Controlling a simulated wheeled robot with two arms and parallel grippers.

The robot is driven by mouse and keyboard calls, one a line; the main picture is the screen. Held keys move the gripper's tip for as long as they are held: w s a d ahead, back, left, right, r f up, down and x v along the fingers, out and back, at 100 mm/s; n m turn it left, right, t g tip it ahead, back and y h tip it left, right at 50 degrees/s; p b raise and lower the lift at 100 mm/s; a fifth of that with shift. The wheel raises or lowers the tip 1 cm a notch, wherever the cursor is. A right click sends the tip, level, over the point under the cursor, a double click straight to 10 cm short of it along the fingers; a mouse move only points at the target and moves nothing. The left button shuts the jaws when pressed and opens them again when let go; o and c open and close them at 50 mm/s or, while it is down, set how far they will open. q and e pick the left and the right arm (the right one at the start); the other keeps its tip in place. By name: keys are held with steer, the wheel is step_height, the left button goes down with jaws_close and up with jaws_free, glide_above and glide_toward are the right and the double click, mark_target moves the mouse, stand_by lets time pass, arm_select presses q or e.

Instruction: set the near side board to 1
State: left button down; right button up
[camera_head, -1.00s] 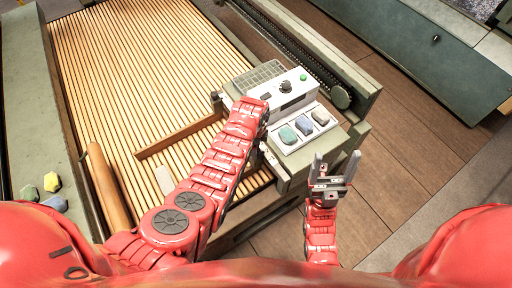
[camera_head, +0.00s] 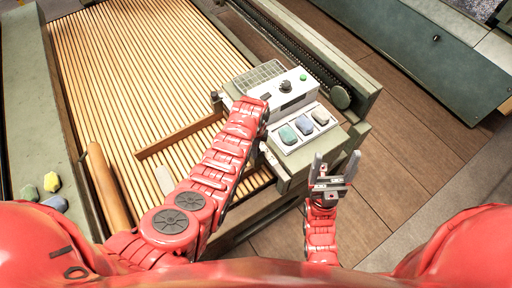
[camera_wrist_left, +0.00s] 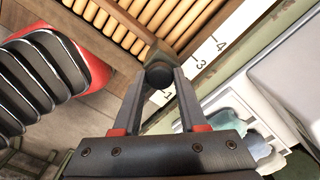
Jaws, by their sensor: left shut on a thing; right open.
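My left gripper (camera_wrist_left: 160,78) is shut on a dark round knob (camera_wrist_left: 159,74) in the left wrist view. A brownish-green block (camera_wrist_left: 152,50) sits behind the knob. A white number strip (camera_wrist_left: 222,45) runs past it; I read 4, 3 and, by the right finger, 1. The 2 is hidden. In the head view the left arm covers the left fingertips. A long wooden board (camera_head: 180,137) lies across the slats there; its right end is behind my arm. My right gripper (camera_head: 335,166) is open and empty, right of the machine's near corner.
The console (camera_head: 285,92) has a dial and a green button. A white tray (camera_head: 297,143) beside it holds coloured stones. More stones (camera_head: 52,182) lie on the left rail. A pale block (camera_head: 163,180) lies on the slats.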

stand_by(0.7)
arm_select(q)
steer(key=s+d+p, duration=0.1)
steer(key=s, duration=0.1)
steer(key=s+d, duration=0.1)
steer(key=shift+s+d+p, duration=0.3)
steer(key=shift+s+p, duration=0.05)
steer(key=shift+s, duration=0.05)
steer(key=c, duration=0.8)
jaws_free()
steer(key=o, duration=0.3)
steer(key=shift+o, duration=0.2)
steer(key=shift+r, duration=0.1)
